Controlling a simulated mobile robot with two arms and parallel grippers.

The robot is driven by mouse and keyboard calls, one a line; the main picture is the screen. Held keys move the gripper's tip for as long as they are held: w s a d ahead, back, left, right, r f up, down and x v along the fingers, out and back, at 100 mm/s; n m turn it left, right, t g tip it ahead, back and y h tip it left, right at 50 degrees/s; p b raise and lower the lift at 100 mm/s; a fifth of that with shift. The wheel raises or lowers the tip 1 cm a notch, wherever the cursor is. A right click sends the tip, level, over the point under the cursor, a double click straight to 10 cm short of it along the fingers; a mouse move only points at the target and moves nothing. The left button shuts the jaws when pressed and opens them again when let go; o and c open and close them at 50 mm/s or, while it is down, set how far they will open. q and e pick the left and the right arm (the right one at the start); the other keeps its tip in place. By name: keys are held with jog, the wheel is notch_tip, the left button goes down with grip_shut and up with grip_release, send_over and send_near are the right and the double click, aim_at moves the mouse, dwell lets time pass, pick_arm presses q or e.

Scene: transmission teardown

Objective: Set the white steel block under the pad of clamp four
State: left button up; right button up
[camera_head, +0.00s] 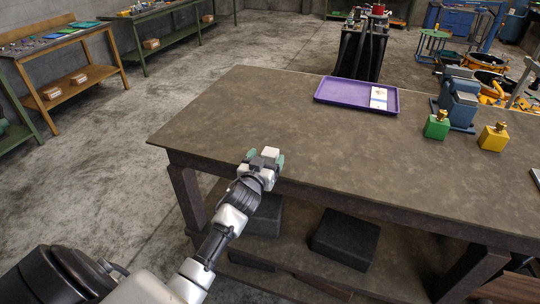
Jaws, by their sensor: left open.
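My left gripper (266,159) is at the table's near edge, with its teal fingertips apart. A small white block-like shape (270,152) shows between the fingertips; I cannot tell whether it is the white steel block or part of my gripper. A blue-grey fixture (458,98) stands at the table's right side. A green block with a brass knob (437,125) and a yellow block with a brass knob (493,137) stand near it. I cannot make out which thing is clamp four or its pad. My right gripper is not in view.
A purple tray (340,92) with a white card (379,98) lies at the table's back. The brown tabletop (330,145) is clear in the middle and left. Dark boxes (345,238) sit on the lower shelf. Other benches stand at the back left.

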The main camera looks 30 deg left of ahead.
pick_arm(q)
jog(key=shift+x, duration=0.95)
jog(key=shift+s, duration=0.1)
jog(key=shift+c, duration=0.3)
jog(key=shift+f, duration=0.1)
grip_shut()
